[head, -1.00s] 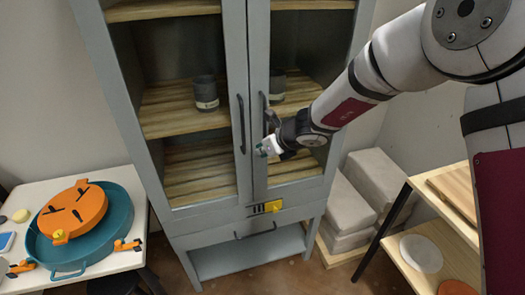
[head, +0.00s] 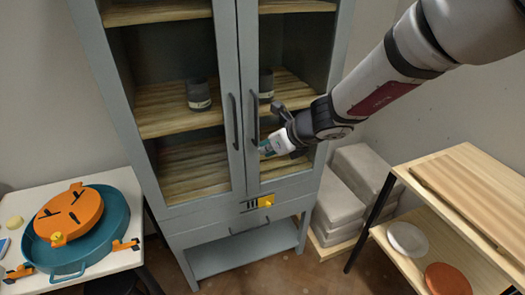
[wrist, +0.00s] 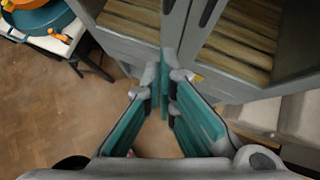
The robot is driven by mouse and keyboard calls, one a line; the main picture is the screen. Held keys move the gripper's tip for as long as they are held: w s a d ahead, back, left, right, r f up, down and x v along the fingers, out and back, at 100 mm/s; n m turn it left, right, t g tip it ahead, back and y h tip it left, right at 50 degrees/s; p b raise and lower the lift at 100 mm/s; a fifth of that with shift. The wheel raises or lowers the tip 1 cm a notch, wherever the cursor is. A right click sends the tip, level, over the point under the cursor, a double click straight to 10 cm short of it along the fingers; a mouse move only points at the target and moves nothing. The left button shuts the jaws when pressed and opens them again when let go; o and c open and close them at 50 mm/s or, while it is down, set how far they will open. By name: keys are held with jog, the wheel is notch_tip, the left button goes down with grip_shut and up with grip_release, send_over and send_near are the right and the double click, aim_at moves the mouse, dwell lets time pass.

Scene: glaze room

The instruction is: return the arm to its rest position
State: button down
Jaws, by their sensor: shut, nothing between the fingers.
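My gripper (head: 266,147) is in front of the right glass door of the grey cabinet (head: 180,222), close to the door handle (head: 254,118). In the wrist view my gripper (wrist: 165,85) shows its teal-lined fingers brought together at the tips, with nothing between them. The cabinet's two doors look shut. My arm reaches in from the upper right and hides part of the right door and the cabinet's right side.
A white table (head: 118,262) at left holds a teal round tray (head: 116,222) with an orange disc (head: 68,216). Grey blocks (head: 345,190) are stacked right of the cabinet. A wooden shelf (head: 455,185) stands at right. Brown floor (wrist: 60,120) is clear before the cabinet.

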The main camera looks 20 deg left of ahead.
jog(key=s+d+r+n+h, duration=0.1)
jog(key=s+d+r+n, duration=0.8)
jog(key=d+r+n, duration=0.4)
jog(key=s+d+r+n+h, duration=0.1)
jog(key=s+d+n+h, duration=0.2)
jog(key=s+d, duration=0.6)
jog(key=s+d+r+n+t+h, duration=0.1)
jog(key=s+d+r+n+h, duration=0.1)
jog(key=s+d+n, duration=0.6)
jog(key=d+h, duration=0.1)
jog(key=d, duration=0.4)
jog(key=shift+s+d+h, duration=0.15)
jog(key=shift+s+h, duration=0.2)
jog(key=shift+h, duration=0.05)
jog(key=shift+r, duration=0.1)
